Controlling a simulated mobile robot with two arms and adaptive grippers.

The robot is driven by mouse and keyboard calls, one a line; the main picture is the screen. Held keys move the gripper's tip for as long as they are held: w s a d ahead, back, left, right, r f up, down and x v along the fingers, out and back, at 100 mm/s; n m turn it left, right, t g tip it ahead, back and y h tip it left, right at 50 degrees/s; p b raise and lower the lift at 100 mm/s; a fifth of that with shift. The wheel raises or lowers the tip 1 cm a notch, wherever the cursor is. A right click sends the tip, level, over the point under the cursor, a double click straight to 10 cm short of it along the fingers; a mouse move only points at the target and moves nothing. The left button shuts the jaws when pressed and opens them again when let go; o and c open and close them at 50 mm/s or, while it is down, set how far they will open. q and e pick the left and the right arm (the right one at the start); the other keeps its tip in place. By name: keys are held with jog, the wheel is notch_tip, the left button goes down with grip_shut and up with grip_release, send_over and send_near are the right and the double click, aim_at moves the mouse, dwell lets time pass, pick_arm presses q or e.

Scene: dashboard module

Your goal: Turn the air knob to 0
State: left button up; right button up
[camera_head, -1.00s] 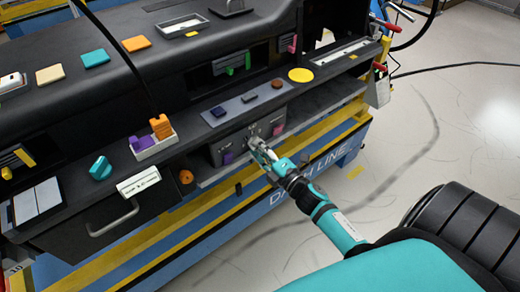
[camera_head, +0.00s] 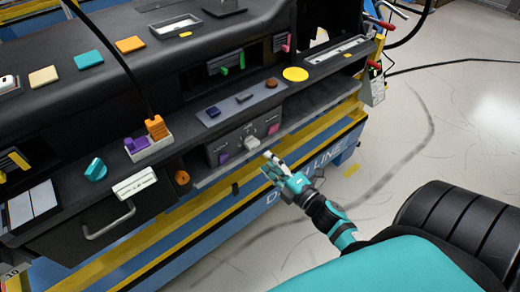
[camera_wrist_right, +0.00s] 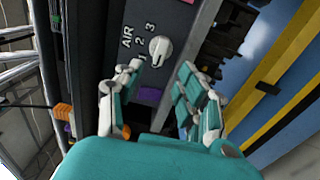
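The air knob (camera_wrist_right: 160,47) is a pale, rounded knob on the dark grey panel, beside the printed "AIR" and the figures 1, 2 and 3 in the right wrist view. Its pointer direction is hard to make out, and no 0 mark can be read. In the head view the knob (camera_head: 252,142) is small and pale on the panel's front. My right gripper (camera_wrist_right: 159,72) is open and empty, fingers spread, with the knob beyond its fingertips. In the head view the right gripper (camera_head: 268,164) is just in front of and below the panel, apart from the knob. My left gripper is out of view.
A purple button (camera_head: 223,158) and a pink one (camera_head: 273,129) flank the knob. An orange knob (camera_head: 182,177) is to the left. A shelf edge (camera_head: 215,177) runs below the panel.

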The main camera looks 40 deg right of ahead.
jog(key=s, duration=0.5)
jog(key=shift+d, duration=0.15)
jog(key=s+a+f+m+g+h, duration=0.1)
jog(key=s+f+m+g, duration=0.2)
jog(key=f, duration=0.7)
jog(key=s+a+f+m+g, duration=0.1)
jog(key=s+f+m+g, duration=0.2)
jog(key=f, duration=0.7)
jog(key=s+a+f+m+g+h, duration=0.1)
jog(key=s+f+m+g, duration=0.2)
jog(key=f, duration=0.8)
jog(key=s+a+f+m+g, duration=0.3)
jog(key=s+f, duration=0.5)
jog(key=s, duration=0.3)
jog(key=s+a+f+m+g, duration=0.3)
jog(key=s+f, duration=0.5)
jog(key=s, duration=0.4)
jog(key=shift+m+g, duration=0.8)
jog(key=shift+g, duration=0.2)
jog(key=shift+w+a, duration=0.1)
jog(key=shift+a, duration=0.05)
